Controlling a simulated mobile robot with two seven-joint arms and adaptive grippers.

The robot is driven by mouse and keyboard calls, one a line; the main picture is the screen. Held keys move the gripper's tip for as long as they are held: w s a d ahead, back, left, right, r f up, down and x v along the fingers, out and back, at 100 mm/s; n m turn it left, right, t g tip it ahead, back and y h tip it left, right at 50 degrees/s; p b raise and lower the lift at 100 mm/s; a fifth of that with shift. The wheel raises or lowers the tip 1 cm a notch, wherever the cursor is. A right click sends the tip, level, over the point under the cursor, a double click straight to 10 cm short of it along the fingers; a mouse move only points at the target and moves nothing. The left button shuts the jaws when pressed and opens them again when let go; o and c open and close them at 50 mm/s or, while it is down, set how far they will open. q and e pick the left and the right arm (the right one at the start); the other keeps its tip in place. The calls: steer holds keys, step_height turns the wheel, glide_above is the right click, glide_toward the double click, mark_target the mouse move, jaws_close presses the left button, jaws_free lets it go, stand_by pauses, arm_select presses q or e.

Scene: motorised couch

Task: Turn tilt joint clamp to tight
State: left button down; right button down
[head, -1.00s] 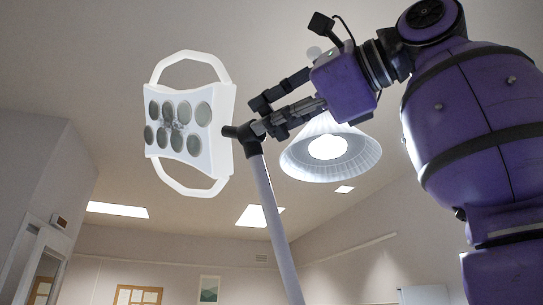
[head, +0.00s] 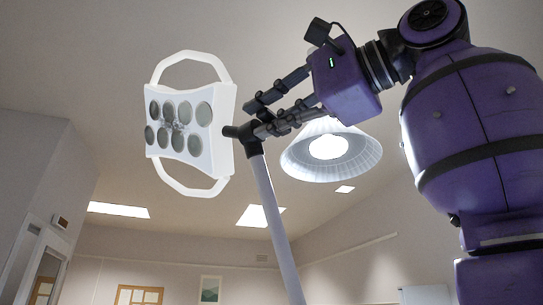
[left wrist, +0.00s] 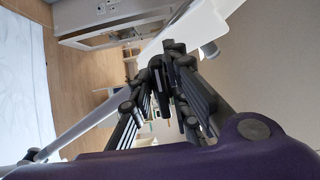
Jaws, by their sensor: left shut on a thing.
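The lamp head (head: 187,158), a white panel with several round lights and a loop handle above and below, is carried on a pale pole (head: 271,215). A dark tilt joint (head: 240,133) links panel and pole. My left gripper (head: 255,119), on the purple arm, reaches it from the right. Its fingers are shut on a small dark part at the joint, which I take to be the clamp. In the left wrist view the fingertips (left wrist: 163,72) meet around dark parts at the joint and largely hide the clamp. Its exact angle cannot be told. My right gripper is out of view.
A lit conical ceiling lamp (head: 330,155) shows just below and behind my left gripper. Bright ceiling panels (head: 118,210) are farther back. In the left wrist view a white padded surface (left wrist: 22,85) and wooden floor (left wrist: 75,70) lie below. Open air surrounds the joint.

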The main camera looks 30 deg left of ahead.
arm_select(q)
steer(key=c, duration=1.6)
jaws_free()
steer(key=shift+c, duration=0.2)
steer(key=s+d, duration=0.1)
steer(key=d, duration=1.1)
steer(key=shift+s, duration=0.3)
